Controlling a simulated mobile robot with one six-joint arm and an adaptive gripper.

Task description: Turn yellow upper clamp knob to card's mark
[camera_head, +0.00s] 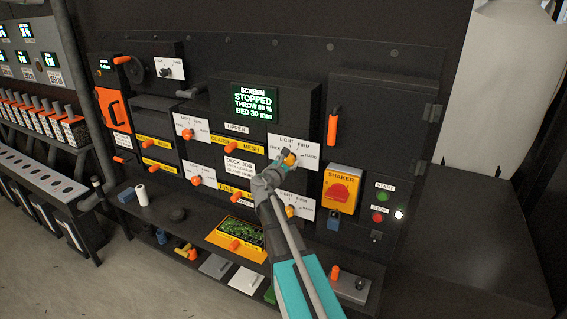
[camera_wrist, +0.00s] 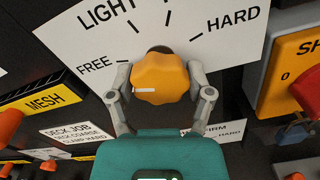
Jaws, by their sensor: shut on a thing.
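The yellow upper clamp knob (camera_wrist: 160,75) is a scalloped knob on a white dial plate (camera_wrist: 218,18) marked FREE, LIGHT and HARD, with part of the scale cut off above. Its white pointer line lies nearly level on the left side, towards FREE. My gripper (camera_wrist: 160,90) has one finger on each side of the knob and is shut on it. In the head view my gripper (camera_head: 286,162) covers much of the knob (camera_head: 290,158). The deck job card (camera_head: 240,168) is left of the dial; in the wrist view the card (camera_wrist: 77,131) appears to read coarse and clamp hard.
An orange-yellow shaker switch (camera_head: 342,189) with a red handle is close on the right. Another dial (camera_head: 300,198) is below, partly behind my arm. Orange knobs and yellow mesh labels are on the left. The screen (camera_head: 257,101) reads STOPPED.

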